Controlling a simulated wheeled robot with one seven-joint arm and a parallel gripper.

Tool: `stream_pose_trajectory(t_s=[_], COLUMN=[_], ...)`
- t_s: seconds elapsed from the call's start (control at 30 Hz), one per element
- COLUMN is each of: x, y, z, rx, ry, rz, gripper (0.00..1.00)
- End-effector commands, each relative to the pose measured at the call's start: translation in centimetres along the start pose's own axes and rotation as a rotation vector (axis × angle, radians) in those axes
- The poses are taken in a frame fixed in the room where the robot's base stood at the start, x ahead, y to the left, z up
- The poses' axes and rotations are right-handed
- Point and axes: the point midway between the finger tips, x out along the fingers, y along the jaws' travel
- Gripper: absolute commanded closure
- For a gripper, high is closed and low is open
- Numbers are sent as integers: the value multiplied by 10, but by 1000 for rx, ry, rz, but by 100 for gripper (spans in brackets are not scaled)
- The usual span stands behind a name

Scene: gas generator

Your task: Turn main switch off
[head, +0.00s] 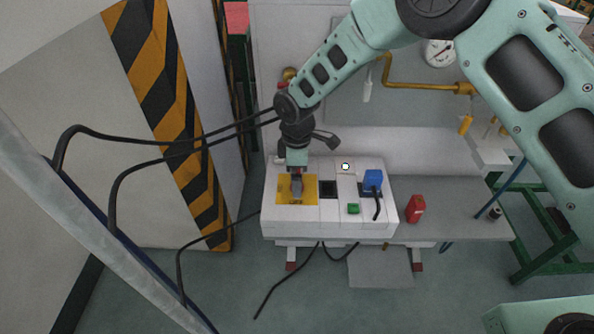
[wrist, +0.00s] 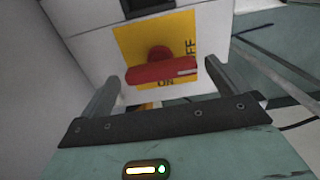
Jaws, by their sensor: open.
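The main switch (wrist: 158,71) is a red rotary handle on a yellow plate (wrist: 128,42) in the wrist view. The handle lies roughly across the picture, with a pale mark near its right end. "OFF" reads along the plate's right side and "ON" along its lower edge, just below the handle. My gripper (wrist: 163,76) is open, with one finger on each side of the handle; contact cannot be told. In the head view my gripper (head: 297,198) points down over the yellow plate (head: 283,190) and hides the red handle.
The plate sits on a white control box (head: 330,229). To its right are a dark window (head: 328,188), a white dial (head: 345,167), a green switch (head: 353,208) and a blue plug (head: 373,179). A red canister (head: 415,208) stands on the grey bench beside it. Black cables hang at left.

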Motion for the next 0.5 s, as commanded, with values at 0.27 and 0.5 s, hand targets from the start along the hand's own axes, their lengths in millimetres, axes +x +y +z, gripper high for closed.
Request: stream_pose_trajectory(t_s=[0.27, 0.5], x=[-40, -89], y=[1, 1], z=[-1, 0], rx=[1, 1], ry=[3, 3], rz=[5, 4], gripper=[0, 0])
